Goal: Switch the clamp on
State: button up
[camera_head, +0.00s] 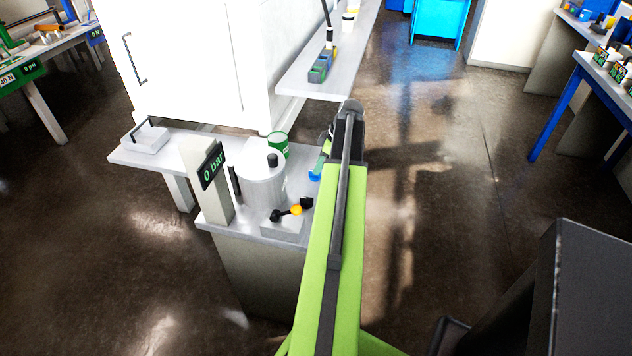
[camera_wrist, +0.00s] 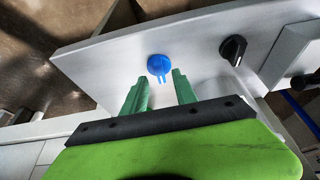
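My gripper (camera_wrist: 160,80) shows two green fingers in the wrist view, apart and with nothing between them. Just beyond the fingertips is a small blue round piece (camera_wrist: 159,66) with two short prongs, on a light grey surface. A black knob (camera_wrist: 233,49) with a pale pointer line stands to its right. In the head view my arm hides most of the gripper, and a blue piece (camera_head: 315,176) shows beside it. A grey block with a black lever and orange ball (camera_head: 296,210) is at the bench's front. I cannot tell which part is the clamp's switch.
The bench (camera_head: 217,229) carries a pale cylinder (camera_head: 264,186), a "0 bar" display (camera_head: 211,168) and a green can (camera_head: 278,144). A white cabinet (camera_head: 190,70) stands behind.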

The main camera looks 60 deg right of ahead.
jog(key=b+x, duration=0.1)
jog(key=x, duration=0.2)
jog(key=shift+f+b, duration=0.15)
jog(key=shift+b, duration=0.15)
grip_shut()
